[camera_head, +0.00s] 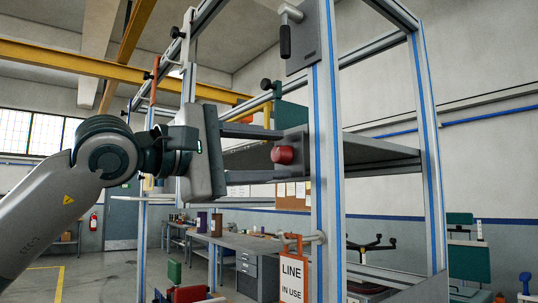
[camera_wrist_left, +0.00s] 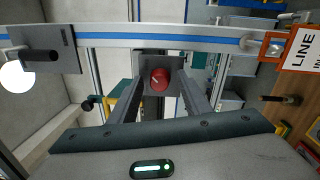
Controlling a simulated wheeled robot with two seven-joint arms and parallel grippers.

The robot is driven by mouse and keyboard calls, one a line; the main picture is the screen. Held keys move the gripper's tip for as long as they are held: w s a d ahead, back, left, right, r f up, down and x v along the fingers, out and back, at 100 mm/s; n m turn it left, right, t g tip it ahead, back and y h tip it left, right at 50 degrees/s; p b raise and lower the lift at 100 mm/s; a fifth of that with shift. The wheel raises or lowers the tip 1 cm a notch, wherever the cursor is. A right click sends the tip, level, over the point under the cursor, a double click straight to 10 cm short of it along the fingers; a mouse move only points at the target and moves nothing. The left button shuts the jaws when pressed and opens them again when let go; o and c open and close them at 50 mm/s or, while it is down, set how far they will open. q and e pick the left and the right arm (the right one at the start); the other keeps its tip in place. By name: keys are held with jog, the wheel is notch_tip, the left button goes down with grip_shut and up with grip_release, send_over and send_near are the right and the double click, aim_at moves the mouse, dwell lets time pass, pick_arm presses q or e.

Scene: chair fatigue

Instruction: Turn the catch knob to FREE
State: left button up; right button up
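The red round catch knob (camera_head: 284,155) sits on a grey square plate (camera_head: 294,141) on the blue-striped frame post. In the left wrist view the knob (camera_wrist_left: 160,79) shows a small pale mark on its face; no FREE lettering can be read. My left gripper (camera_head: 277,153) comes in from the left, open, with one finger above and one below the knob in the head view. In the left wrist view the fingers stand either side of the knob, with gaps showing. My right gripper is not in view.
A black-handled lever on a grey plate (camera_head: 303,38) is higher on the same post. A LINE IN USE tag (camera_head: 292,277) hangs from a bar below. A grey shelf (camera_head: 375,152) lies behind the post. A workbench (camera_head: 245,242) stands further back.

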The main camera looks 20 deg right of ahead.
pick_arm(q)
jog(key=shift+a, duration=0.1)
jog(key=shift+s+a+f, duration=0.1)
jog(key=shift+s+a, duration=0.05)
jog(key=shift+a, duration=0.35)
jog(key=b+v, duration=0.4)
jog(key=v, duration=1.2)
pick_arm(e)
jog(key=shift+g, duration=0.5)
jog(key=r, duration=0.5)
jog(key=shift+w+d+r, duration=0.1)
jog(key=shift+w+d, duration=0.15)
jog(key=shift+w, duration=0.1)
